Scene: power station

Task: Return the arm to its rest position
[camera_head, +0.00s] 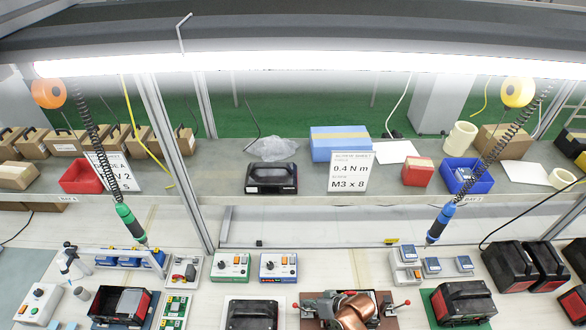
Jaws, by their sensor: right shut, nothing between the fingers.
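My right gripper (340,308) shows at the bottom edge, right of the middle, as a copper-brown and dark shape. It is shut with nothing between its fingers. It is over a clamp fixture (388,312) with red-tipped levers and hides part of it. I cannot tell whether the two touch. The rest of the right arm is cut off by the lower edge. My left gripper is not in view.
A black case (252,313) stands left of the fixture, and a black-and-red unit on a green mat (436,310) right of it. Two control boxes (278,267) stand behind. A blue screwdriver (440,222) and a green one (130,222) hang from coiled cords.

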